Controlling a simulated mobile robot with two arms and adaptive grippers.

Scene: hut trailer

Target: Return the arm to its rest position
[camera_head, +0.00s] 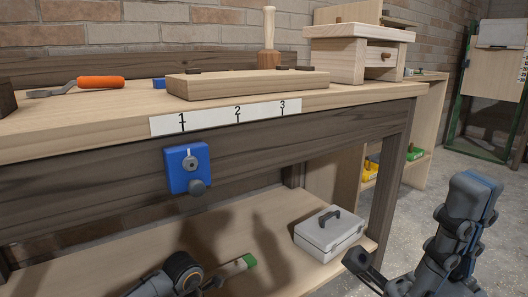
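My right gripper (416,226) is at the lower right, in front of the bench's right end. Its two dark fingers stand wide apart with nothing between them, and its base runs off the bottom edge. A dark part of my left arm or gripper (178,275) shows at the bottom, left of centre, in front of the lower shelf. Its fingers cannot be made out, so its opening and any hold are unclear.
A grey toolbox (328,234) stands on the lower shelf (245,225). Floor shows at right.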

